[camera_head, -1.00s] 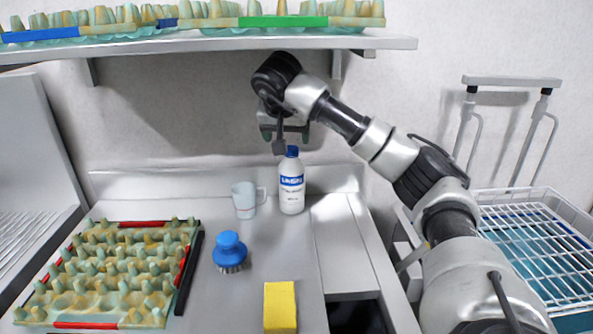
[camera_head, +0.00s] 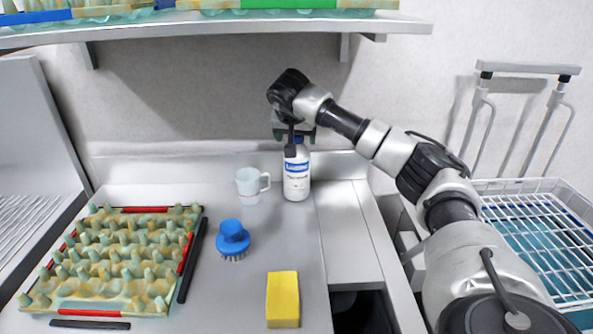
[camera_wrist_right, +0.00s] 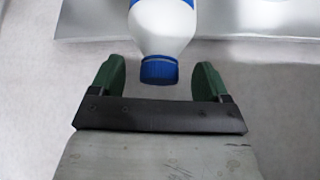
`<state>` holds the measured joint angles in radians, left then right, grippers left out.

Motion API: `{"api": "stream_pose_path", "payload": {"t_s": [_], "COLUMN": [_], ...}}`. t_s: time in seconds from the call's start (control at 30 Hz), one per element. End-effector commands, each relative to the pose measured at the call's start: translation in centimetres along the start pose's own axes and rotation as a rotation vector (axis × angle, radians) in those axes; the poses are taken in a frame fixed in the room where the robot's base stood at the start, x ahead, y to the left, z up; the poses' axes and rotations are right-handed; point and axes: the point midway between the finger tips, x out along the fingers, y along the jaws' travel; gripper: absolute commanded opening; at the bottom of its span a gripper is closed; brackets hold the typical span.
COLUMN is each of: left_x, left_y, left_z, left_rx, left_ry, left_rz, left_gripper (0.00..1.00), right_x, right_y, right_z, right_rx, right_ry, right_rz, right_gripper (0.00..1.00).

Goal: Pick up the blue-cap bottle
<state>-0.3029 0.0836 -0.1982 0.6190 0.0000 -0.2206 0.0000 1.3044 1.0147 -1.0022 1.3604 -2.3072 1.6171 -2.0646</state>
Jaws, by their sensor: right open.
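The blue-cap bottle (camera_head: 297,178) is white with a blue label and stands upright at the back of the counter. My right gripper (camera_head: 295,140) is at the bottle's top and covers most of its cap in the head view. In the right wrist view the blue cap (camera_wrist_right: 159,71) lies between the two green fingertips of my right gripper (camera_wrist_right: 160,80). The fingers are open, with a gap on both sides of the cap. My left gripper is not in view.
A white mug (camera_head: 248,186) stands close to the left of the bottle. A blue brush (camera_head: 232,239), a yellow sponge (camera_head: 283,299) and an egg tray (camera_head: 193,212) are nearer the front. A shelf (camera_head: 300,28) hangs above. A wire basket (camera_head: 530,187) stands at the right.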

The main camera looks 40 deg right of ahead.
Motion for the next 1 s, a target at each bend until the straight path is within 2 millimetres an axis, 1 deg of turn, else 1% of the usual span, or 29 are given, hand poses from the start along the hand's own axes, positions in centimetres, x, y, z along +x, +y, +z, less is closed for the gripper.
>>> {"api": "stream_pose_path", "payload": {"t_s": [0.03,0.1,0.33,0.83,1.0], "left_x": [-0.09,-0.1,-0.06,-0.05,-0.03], "left_y": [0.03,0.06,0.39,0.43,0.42], "left_z": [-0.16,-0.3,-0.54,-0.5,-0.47], "left_rx": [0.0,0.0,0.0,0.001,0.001], "left_ry": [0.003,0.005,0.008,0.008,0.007], "left_rz": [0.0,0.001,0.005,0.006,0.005], "left_gripper": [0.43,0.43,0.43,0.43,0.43], "right_x": [0.53,0.9,1.01,1.06,1.16], "right_y": [0.05,0.03,0.04,0.05,0.06], "right_z": [0.02,0.01,0.01,0.08,0.19], "right_rx": [0.0,0.0,0.0,-0.001,-0.003], "right_ry": [-0.002,0.0,0.001,-0.001,-0.003], "right_rz": [0.002,0.0,0.0,0.002,0.004], "right_gripper": [0.77,0.77,0.77,0.0,0.0]}}
